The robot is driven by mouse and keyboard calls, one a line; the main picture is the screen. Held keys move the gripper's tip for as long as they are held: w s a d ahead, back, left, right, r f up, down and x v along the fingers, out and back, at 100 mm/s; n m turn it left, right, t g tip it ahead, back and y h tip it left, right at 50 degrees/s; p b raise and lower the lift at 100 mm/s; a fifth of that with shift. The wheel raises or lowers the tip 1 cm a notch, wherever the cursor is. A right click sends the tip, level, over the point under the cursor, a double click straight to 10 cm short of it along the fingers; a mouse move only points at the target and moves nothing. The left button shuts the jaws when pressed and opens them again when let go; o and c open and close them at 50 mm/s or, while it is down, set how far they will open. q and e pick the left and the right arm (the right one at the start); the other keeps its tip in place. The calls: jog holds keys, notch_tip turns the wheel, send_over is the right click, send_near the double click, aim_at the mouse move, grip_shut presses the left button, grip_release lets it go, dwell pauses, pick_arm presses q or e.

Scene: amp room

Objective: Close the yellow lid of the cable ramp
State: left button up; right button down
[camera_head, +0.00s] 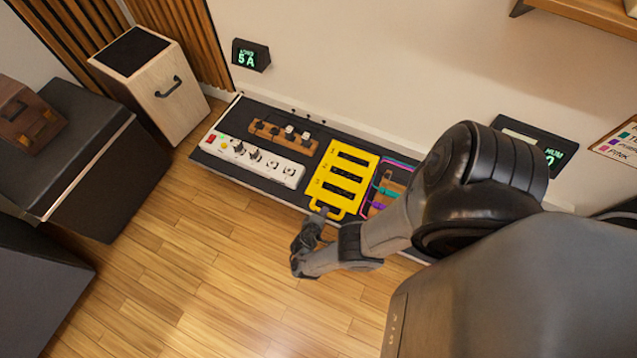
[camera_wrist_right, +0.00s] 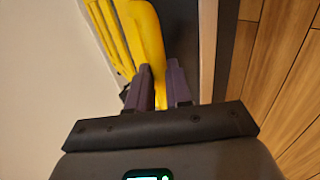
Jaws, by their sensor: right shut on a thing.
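The yellow lid (camera_head: 350,160) of the cable ramp, a slotted panel with dark slots, is on the long dark board by the wall. A yellow loop-like handle (camera_head: 328,211) is at its front edge. My right gripper (camera_head: 318,216) comes in from the right and reaches this front end. In the right wrist view, the purple-grey fingers (camera_wrist_right: 160,85) are shut on the yellow handle (camera_wrist_right: 148,40), with the slotted yellow part (camera_wrist_right: 105,30) beyond. I cannot tell the lid's exact tilt. My left gripper is not in view.
On the board (camera_head: 215,157), a white power strip (camera_head: 255,160) and a wooden block with plugs (camera_head: 283,134) lie left of the lid. Coloured cables (camera_head: 385,185) lie to its right, partly behind my arm. The wooden floor (camera_head: 190,270) in front is clear.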

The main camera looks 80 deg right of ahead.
pick_arm(q)
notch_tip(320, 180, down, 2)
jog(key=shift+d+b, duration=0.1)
jog(key=shift+b, duration=0.5)
pick_arm(e)
notch_tip(320, 180, down, 2)
jog(key=shift+s+a+f, duration=0.1)
jog(key=shift+a+f, duration=0.05)
jog(key=shift+f, duration=0.1)
jog(key=c, duration=1.1)
grip_release()
jog(key=shift+o, duration=0.2)
jog(key=shift+a, duration=0.15)
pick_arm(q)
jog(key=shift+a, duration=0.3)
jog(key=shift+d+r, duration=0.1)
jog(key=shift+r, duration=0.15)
pick_arm(e)
jog(key=shift+r, duration=0.3)
